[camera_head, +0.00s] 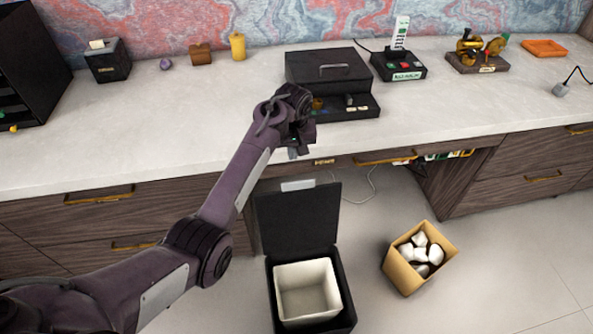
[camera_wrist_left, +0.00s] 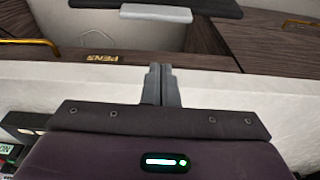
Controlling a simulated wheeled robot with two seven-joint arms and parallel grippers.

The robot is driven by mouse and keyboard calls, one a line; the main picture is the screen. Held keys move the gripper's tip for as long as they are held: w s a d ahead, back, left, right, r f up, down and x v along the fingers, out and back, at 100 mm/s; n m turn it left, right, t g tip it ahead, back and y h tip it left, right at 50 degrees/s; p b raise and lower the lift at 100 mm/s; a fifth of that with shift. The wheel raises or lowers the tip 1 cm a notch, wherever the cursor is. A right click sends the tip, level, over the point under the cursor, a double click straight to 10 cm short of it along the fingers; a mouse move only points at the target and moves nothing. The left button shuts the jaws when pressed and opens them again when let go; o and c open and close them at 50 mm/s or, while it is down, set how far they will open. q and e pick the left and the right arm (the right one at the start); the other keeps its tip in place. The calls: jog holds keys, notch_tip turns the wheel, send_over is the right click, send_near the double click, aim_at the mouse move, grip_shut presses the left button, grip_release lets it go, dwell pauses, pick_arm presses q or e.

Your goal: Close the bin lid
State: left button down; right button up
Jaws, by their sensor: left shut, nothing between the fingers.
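The black bin (camera_head: 346,300) stands on the floor in front of the desk, with a white inner bucket (camera_head: 308,284) that looks empty. Its black lid (camera_head: 297,220) stands open and upright at the back, with a light grey tab (camera_head: 297,185) on its top edge. My left gripper (camera_head: 297,150) is shut and empty, above the lid near the desk's front edge. In the left wrist view the shut fingers (camera_wrist_left: 160,85) point toward the lid's grey tab (camera_wrist_left: 156,13), apart from it. My right gripper is not in view.
A cardboard box (camera_head: 403,275) with several white crumpled pieces stands on the floor right of the bin. The desk (camera_head: 200,125) carries a black case (camera_head: 328,68), a black device (camera_head: 398,66) and small items. Drawer handles (camera_head: 98,196) jut from its front.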

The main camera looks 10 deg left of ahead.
pick_arm(q)
notch_tip(320, 180, down, 9)
jog(key=w+b, duration=0.2)
jog(key=w, duration=0.1)
jog(key=shift+s+d+r+p, duration=0.15)
jog(key=shift+s+r+p, duration=0.05)
jog(key=shift+s+p, duration=0.45)
jog(key=shift+s+d+r+p, duration=0.15)
jog(key=shift+s+r+p, duration=0.05)
jog(key=shift+s+p, duration=0.35)
jog(key=shift+s+d+r+p, duration=0.15)
jog(key=shift+s+r+p, duration=0.05)
jog(key=shift+s+p, duration=0.45)
jog(key=shift+s, duration=0.1)
